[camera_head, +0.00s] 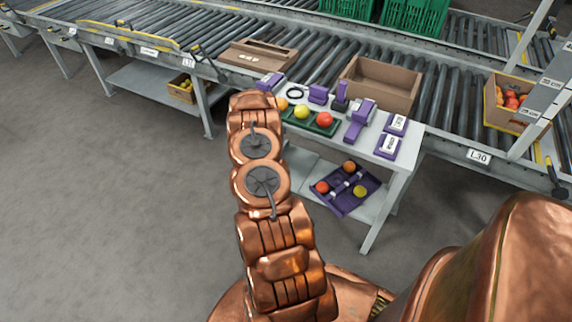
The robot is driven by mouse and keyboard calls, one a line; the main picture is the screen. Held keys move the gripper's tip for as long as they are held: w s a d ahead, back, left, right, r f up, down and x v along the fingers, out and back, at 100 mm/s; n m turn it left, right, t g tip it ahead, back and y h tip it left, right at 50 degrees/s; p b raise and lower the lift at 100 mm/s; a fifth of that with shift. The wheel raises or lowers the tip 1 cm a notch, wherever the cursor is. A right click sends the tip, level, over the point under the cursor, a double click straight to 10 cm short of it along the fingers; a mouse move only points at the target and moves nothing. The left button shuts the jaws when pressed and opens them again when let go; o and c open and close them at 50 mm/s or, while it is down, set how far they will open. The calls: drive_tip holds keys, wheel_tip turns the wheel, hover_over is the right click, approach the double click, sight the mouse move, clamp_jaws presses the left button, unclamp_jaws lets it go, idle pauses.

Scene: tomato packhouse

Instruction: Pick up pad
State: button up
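Two purple, flat blocks with white, printed tops lie at the right end of the small grey table (413,141): one further back (397,124), one nearer the front edge (388,147). They look like pads, but I cannot tell for sure which thing is the pad. My copper arm rises through the middle of the view, and its far end is at the table's left end, away from these blocks. My gripper itself does not show; the arm's last links hide it. I cannot see anything held.
A green tray (318,128) with yellow, orange and red tomatoes sits mid-table, beside a purple hand tool (359,120). A cardboard box (383,88) stands behind. The lower shelf holds a purple tray (345,202) with tomatoes. A roller conveyor (447,100) runs behind; grey floor is clear at left.

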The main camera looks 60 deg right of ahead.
drive_tip(key=shift+d, duration=0.1)
drive_tip(key=shift+c, duration=0.2)
clamp_jaws()
drive_tip(key=shift+r, duration=0.1)
idle(0.4)
